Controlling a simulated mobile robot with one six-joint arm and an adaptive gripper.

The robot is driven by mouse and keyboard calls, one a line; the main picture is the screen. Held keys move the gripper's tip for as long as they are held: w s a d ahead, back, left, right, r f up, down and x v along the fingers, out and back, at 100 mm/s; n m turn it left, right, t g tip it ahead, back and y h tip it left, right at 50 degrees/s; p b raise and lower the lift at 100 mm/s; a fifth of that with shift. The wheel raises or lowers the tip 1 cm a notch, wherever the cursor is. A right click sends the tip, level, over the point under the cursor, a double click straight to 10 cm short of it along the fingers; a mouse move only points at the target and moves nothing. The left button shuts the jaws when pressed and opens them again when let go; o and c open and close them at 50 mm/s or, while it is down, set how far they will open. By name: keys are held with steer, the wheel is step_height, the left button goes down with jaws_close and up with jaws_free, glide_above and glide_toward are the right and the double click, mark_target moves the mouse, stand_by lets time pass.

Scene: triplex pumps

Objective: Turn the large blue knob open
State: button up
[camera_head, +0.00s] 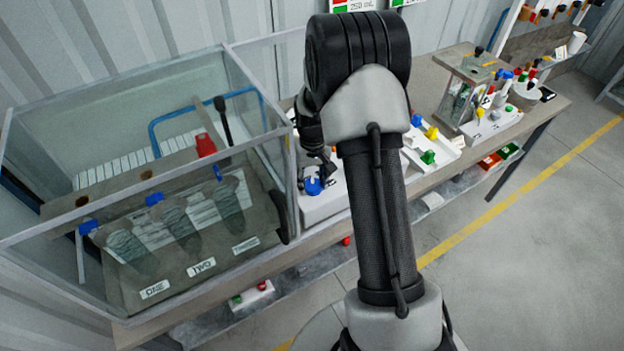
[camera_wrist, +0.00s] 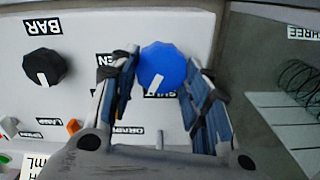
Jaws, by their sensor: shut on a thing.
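The large blue knob (camera_wrist: 162,66) sits on a white panel (camera_wrist: 190,22) in the wrist view. Its white mark points down and slightly left, towards a label partly hidden by my gripper that seems to read SHUT. Another label, ending in EN, shows left of the knob, partly behind a finger. My gripper (camera_wrist: 160,78) has one finger on each side of the knob and is shut on it. In the head view the blue knob (camera_head: 313,186) shows on the white box beside the glass case, with my gripper (camera_head: 318,166) at it, partly hidden by my arm.
A black knob (camera_wrist: 44,67) under a BAR label and small orange parts lie left in the wrist view. The glass case (camera_head: 150,170) with blue-topped pumps stands close left of my gripper. Other coloured valves (camera_head: 428,157) stand right along the bench.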

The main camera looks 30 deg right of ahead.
mark_target(314, 183)
steer(key=m, duration=0.6)
steer(key=shift+d, duration=0.15)
steer(key=m, duration=0.6)
steer(key=shift+s+d+m, duration=0.1)
steer(key=shift+s+m, duration=0.05)
steer(key=shift+m, duration=0.25)
steer(key=o, duration=1.1)
steer(key=shift+c, duration=0.2)
step_height(314, 183, up, 12)
stand_by(0.4)
